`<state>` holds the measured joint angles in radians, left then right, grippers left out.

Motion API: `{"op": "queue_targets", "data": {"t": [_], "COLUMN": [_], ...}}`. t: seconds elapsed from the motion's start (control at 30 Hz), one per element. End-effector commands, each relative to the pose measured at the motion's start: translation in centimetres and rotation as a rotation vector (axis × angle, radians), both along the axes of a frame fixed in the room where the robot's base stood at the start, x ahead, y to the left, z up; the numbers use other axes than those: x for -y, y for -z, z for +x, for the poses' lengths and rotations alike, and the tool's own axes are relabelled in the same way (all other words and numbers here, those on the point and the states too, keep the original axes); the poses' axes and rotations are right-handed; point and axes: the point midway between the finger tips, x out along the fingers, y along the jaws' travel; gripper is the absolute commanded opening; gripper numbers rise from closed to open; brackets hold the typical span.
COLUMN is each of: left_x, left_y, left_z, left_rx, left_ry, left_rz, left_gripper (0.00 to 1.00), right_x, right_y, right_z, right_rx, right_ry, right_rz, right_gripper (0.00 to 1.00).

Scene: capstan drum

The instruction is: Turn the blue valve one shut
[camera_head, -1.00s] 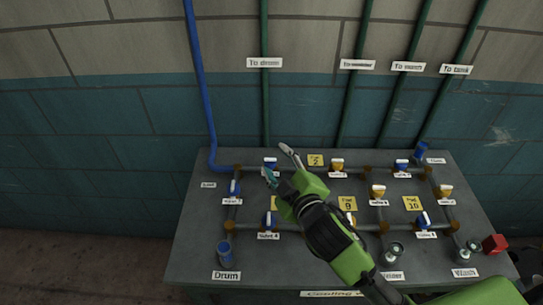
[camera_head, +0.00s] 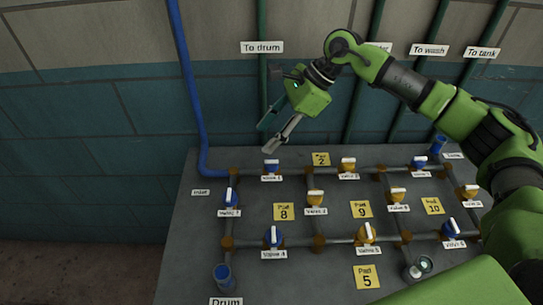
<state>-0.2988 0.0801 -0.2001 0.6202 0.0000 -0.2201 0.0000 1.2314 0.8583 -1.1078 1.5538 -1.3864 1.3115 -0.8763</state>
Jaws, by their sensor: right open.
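A blue valve (camera_head: 271,167) with a white handle sits on the back pipe run, near its left end. The label under it seems to read Valve 1. Its handle appears to lie left to right, along the pipe. My right gripper (camera_head: 265,139) is open and empty, with its two fingers pointing down and left. In the picture the fingertips are just above this valve, apart from it and in front of the wall. My left gripper is not in view.
The grey table (camera_head: 190,262) carries a pipe grid with other blue and yellow valves. Another blue valve (camera_head: 231,198) is close by at left. A blue inlet pipe (camera_head: 190,95) runs up the wall. Yellow pad labels (camera_head: 284,212) lie between the pipes.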

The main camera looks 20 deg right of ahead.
Motion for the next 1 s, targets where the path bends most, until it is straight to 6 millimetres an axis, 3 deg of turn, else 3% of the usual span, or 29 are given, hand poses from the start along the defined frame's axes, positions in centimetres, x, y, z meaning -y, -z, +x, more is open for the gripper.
{"op": "queue_targets", "data": {"t": [0.03, 0.1, 0.27, 0.47, 0.8, 1.0], "left_x": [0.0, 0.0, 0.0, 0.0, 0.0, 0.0], "left_y": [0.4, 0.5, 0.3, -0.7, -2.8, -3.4], "left_z": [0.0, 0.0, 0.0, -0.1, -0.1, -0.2], "left_rx": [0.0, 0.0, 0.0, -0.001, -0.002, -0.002], "left_ry": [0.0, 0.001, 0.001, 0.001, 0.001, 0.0], "left_rz": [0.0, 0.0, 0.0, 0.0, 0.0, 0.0], "left_gripper": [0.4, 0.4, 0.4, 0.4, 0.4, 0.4], "right_x": [2.5, 5.0, 7.2, 6.2, 3.3, 2.4], "right_y": [0.1, 0.1, 0.3, 2.7, 9.3, 11.8], "right_z": [0.3, 0.3, 0.2, 0.3, 1.1, 1.4], "right_rx": [0.005, 0.0, -0.011, -0.016, -0.016, -0.015], "right_ry": [-0.001, -0.004, -0.008, -0.011, -0.012, -0.008], "right_rz": [-0.072, -0.144, -0.214, -0.216, -0.213, -0.213], "right_gripper": [0.45, 0.45, 0.45, 0.45, 0.45, 0.45]}}
